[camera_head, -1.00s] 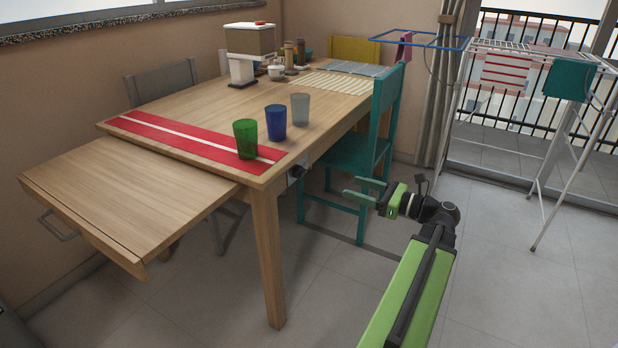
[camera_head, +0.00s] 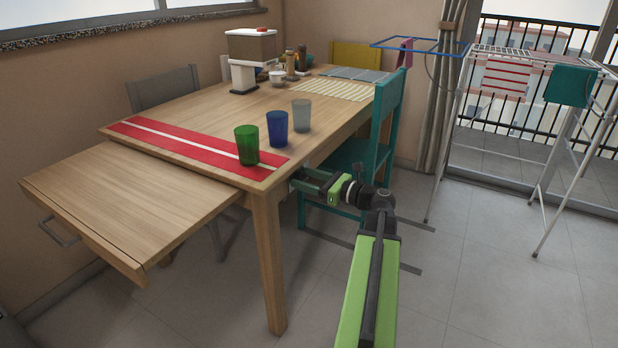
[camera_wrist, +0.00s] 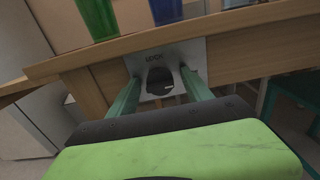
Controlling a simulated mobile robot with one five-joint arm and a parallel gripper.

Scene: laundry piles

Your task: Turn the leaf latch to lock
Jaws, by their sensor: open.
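The leaf latch is a dark knob (camera_wrist: 160,80) on a pale plate (camera_wrist: 185,52) fixed to the table's side apron, seen in the wrist view. The plate carries the word "LOCK" above the knob. My gripper (camera_wrist: 159,76) is open, its two green fingers on either side of the knob, with the tips close to the plate. I cannot tell whether they touch the knob. In the head view my gripper (camera_head: 308,181) reaches the apron just under the tabletop, near the front corner leg, and mostly hides the latch. The table leaf (camera_head: 130,200) is at the left end, slightly below the tabletop.
Green (camera_head: 247,145), blue (camera_head: 277,128) and grey (camera_head: 301,115) cups stand near the table edge above my gripper. A red runner (camera_head: 190,142) lies at that end. A teal chair (camera_head: 384,125) stands close behind my gripper.

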